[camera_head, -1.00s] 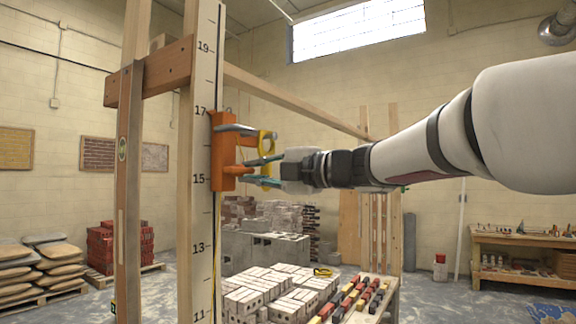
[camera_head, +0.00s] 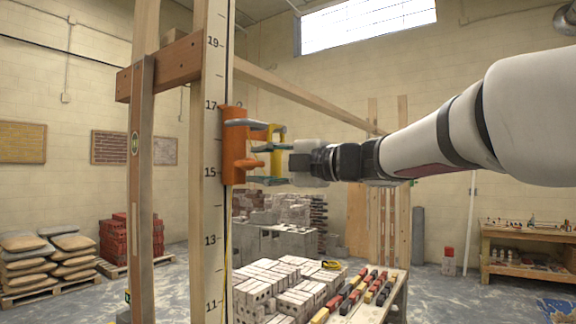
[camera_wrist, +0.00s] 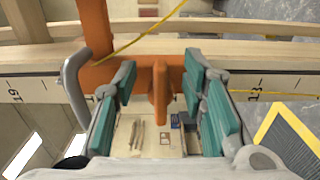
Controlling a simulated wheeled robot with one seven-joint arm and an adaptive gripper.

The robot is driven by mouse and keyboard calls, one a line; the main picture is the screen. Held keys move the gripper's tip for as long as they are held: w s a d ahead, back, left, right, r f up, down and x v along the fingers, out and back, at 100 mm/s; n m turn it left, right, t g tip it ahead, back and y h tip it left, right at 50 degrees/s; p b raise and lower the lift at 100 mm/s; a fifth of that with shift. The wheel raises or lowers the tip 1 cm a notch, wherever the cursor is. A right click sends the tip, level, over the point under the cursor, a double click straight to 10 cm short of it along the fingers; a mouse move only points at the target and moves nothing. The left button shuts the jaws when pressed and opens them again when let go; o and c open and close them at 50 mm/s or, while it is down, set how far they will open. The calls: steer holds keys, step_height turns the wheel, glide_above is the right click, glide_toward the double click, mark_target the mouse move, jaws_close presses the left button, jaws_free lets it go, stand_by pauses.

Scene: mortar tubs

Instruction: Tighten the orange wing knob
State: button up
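The orange wing knob (camera_wrist: 160,90) sticks out toward me from an orange clamp (camera_wrist: 97,35) in the wrist view. In the head view the clamp (camera_head: 234,140) is fixed on the numbered wooden pole (camera_head: 210,200), and the knob (camera_head: 248,164) points right from it. My gripper (camera_wrist: 160,105) has teal pads, one on each side of the knob, with visible gaps between pads and knob. In the head view my gripper (camera_head: 268,165) reaches in from the right, fingers one above the other. A grey bent bar (camera_wrist: 72,85) stands left of the fingers in the wrist view.
A yellow string (camera_wrist: 135,42) crosses the clamp. A wooden crossbar (camera_head: 300,95) runs behind the pole, and an upright (camera_head: 143,180) stands left of it. White blocks (camera_head: 280,285) lie on a bench below my arm. Free space lies right of the clamp.

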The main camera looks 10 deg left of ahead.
steer(key=shift+d, duration=0.45)
steer(key=v, duration=1.1)
steer(key=shift+d+f, duration=0.1)
